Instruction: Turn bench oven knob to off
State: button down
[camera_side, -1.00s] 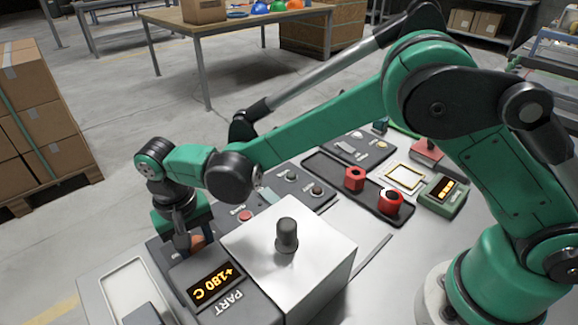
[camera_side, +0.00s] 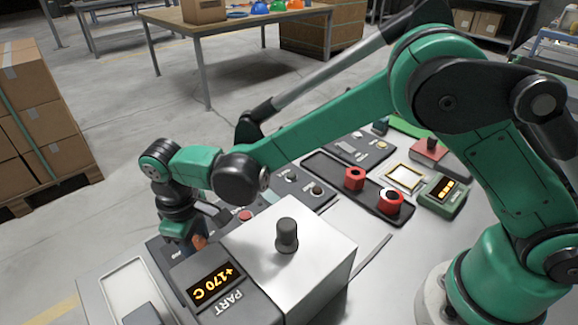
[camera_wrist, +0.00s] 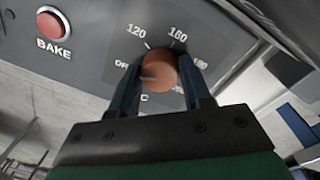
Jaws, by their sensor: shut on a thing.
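The orange bench oven knob (camera_wrist: 160,69) sits on a grey panel with OFF, 120 and 160 printed around it and further marks partly covered. My gripper (camera_wrist: 161,75) is shut on the knob, one dark finger on each side. A pale pointer mark shows at the knob's lower left in the wrist view. In the side view, my gripper (camera_side: 186,246) reaches down to the knob (camera_side: 199,242), which is partly hidden by it. The oven display (camera_side: 215,284) reads +170 C.
A red BAKE button (camera_wrist: 48,23) sits beside the knob. A white box with a dark grey top knob (camera_side: 286,234) stands close to the right of my gripper. A black tray (camera_side: 325,168) holds red parts farther back. Stacked cartons (camera_side: 38,115) stand at the left.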

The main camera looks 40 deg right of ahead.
aim_at(197, 245)
jog(key=shift+n, duration=0.5)
jog(key=shift+c, duration=1.9)
grip_release()
jog(key=shift+r, duration=0.15)
jog(key=shift+s+a+r, duration=0.1)
jog(key=shift+r, duration=2.6)
